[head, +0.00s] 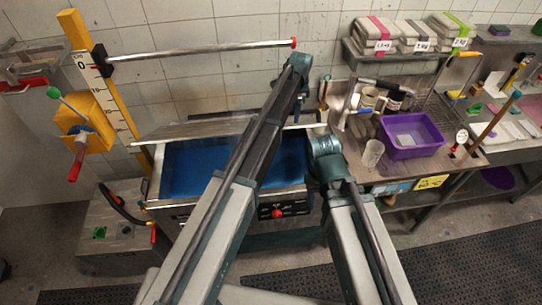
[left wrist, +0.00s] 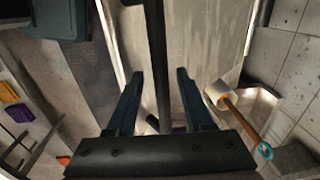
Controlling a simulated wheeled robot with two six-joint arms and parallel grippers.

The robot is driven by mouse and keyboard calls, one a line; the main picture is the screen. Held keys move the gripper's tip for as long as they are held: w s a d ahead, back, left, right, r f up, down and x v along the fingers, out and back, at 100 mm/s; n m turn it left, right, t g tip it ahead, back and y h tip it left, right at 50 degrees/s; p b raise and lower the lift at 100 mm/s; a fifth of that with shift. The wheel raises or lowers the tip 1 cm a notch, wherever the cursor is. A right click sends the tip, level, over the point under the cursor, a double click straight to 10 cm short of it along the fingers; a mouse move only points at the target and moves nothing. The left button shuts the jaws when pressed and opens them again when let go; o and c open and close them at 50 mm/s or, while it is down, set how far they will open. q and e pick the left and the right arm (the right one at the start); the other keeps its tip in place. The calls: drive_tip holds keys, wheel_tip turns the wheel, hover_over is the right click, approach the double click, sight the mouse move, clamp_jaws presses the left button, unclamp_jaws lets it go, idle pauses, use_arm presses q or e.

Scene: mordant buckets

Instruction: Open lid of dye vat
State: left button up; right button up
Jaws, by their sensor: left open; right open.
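The dye vat (head: 182,170) is a metal tub with blue liquid showing inside, in the head view left of centre. Its grey lid (head: 205,128) is up at the back of the tub, with a pale bar (head: 165,139) along its edge. My left gripper (head: 300,66) is over the right end of the lid; the arm covers part of the vat. In the left wrist view its fingers (left wrist: 160,75) are open, with a dark bar (left wrist: 155,40) passing between them, not clamped. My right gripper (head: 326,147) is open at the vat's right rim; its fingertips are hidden.
A purple basin (head: 412,136), a clear cup (head: 372,153) and mugs crowd the bench at right. A yellow post (head: 112,90) with a red-tipped rod (head: 205,49) stands at left, the rod reaching above the vat. A dark mat (head: 470,255) covers the floor.

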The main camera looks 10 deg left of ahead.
use_arm(q)
drive_tip(key=shift+t, duration=0.6)
drive_tip(key=s+d+f+b, duration=0.1)
drive_tip(key=s+f+b, duration=0.2)
drive_tip(key=f+b, duration=0.4)
drive_tip(key=s+d+f+b, duration=0.1)
drive_tip(key=s+f+b, duration=0.3)
drive_tip(key=f+b, duration=0.4)
drive_tip(key=s+d+f+b, duration=0.1)
drive_tip(key=s+f+b, duration=0.3)
drive_tip(key=f+b, duration=0.4)
drive_tip(key=shift+d+f, duration=0.3)
drive_tip(key=shift+f, duration=0.1)
wheel_tip(320, 180, up, 14)
drive_tip(key=s+p, duration=0.3)
drive_tip(key=p, duration=1.1)
drive_tip(key=s+a+f+n+g+b, duration=0.1)
drive_tip(key=s+a+f+n+b, duration=0.1)
drive_tip(key=s+a+n, duration=1)
drive_tip(key=shift+s+f+b, duration=0.3)
drive_tip(key=shift+s, duration=0.9)
drive_tip(key=shift+a, duration=0.1)
